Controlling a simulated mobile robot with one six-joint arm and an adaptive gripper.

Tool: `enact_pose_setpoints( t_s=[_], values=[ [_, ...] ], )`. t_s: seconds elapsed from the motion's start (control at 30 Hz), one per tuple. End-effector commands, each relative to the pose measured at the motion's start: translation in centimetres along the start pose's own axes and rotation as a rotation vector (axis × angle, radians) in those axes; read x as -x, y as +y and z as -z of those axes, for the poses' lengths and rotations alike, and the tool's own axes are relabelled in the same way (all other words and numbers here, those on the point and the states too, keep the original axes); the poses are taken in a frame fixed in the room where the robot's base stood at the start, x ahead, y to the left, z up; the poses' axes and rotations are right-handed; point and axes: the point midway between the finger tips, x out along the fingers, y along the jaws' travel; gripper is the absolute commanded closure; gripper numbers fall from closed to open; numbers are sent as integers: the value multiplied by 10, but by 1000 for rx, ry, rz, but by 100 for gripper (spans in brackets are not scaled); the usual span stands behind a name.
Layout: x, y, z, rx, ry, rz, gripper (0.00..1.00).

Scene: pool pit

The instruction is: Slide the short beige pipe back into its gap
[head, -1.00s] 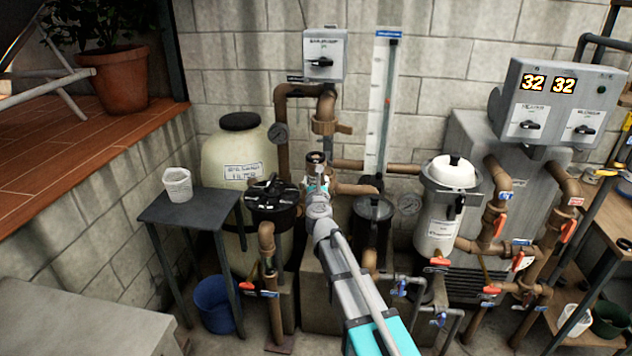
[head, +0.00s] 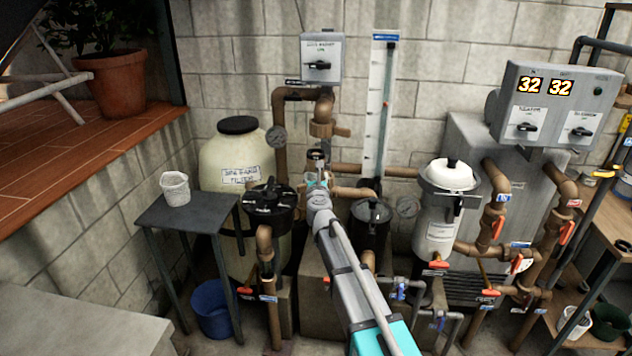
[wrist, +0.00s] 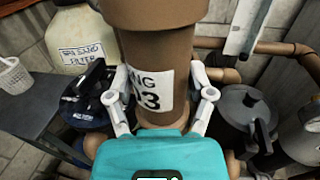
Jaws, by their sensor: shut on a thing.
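The short beige pipe (wrist: 152,55), brown in this light with a wide collar at its top and a white label ending in "3", stands roughly upright in the wrist view. My gripper (wrist: 166,95) is shut on it, one finger on each side. In the head view my gripper (head: 318,186) holds the pipe (head: 317,160) below the brown valve fitting (head: 323,129) of the upper pipework. A dark upper end shows on the held pipe. Whether it touches the pipework is unclear, and its lower end is hidden by my gripper.
A cream sand filter (head: 225,160) and a black-lidded strainer (head: 269,203) stand to the left. A clear gauge tube (head: 379,110) rises behind, and brown pipes run close around my gripper.

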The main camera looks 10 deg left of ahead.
Motion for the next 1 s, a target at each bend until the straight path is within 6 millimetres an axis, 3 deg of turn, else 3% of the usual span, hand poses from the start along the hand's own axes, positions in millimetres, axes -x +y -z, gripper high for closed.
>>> enact_pose_setpoints(
  t_s=[0.6,1.0],
  values=[
    [-44,-8,6,0,0,0,73],
    [-58,-10,8,0,0,-2,73]
  ],
)
